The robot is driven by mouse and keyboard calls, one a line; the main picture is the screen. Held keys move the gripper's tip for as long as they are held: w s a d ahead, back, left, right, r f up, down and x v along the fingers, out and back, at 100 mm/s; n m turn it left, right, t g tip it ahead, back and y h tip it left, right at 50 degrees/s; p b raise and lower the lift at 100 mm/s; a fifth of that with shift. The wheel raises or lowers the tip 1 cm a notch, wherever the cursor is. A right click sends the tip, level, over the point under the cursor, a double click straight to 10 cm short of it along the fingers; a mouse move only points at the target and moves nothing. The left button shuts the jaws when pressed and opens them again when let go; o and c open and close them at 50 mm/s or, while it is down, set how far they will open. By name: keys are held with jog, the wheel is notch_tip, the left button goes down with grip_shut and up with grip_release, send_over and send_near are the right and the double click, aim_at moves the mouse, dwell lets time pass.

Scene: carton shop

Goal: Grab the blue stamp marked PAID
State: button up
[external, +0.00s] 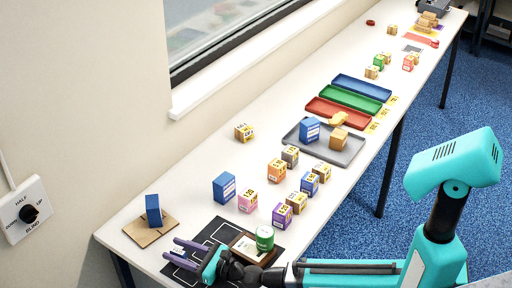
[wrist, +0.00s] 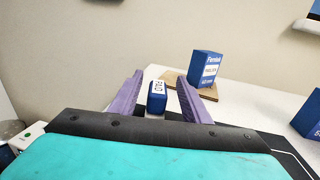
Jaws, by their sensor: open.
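The blue stamp (wrist: 157,101) shows in the wrist view as a small blue block with a white label reading PAID. It appears between the two purple fingers of my gripper (wrist: 160,74), with gaps on both sides. My gripper is open and holds nothing. In the external view, my gripper (external: 171,248) is low over the front left end of the table, at the black mat (external: 222,228) with white lines. I cannot make out the stamp in the external view.
A blue box (wrist: 205,66) stands on a cardboard piece (external: 136,235) beyond the fingers. A green can (external: 264,238) stands on a small tray (external: 240,248) right of my gripper. Another blue box (external: 224,187) and several small cartons stand farther along the table.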

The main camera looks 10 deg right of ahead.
jog(key=shift+p+x, duration=0.5)
jog(key=shift+x, duration=1.45)
jog(key=shift+s, duration=0.1)
grip_shut()
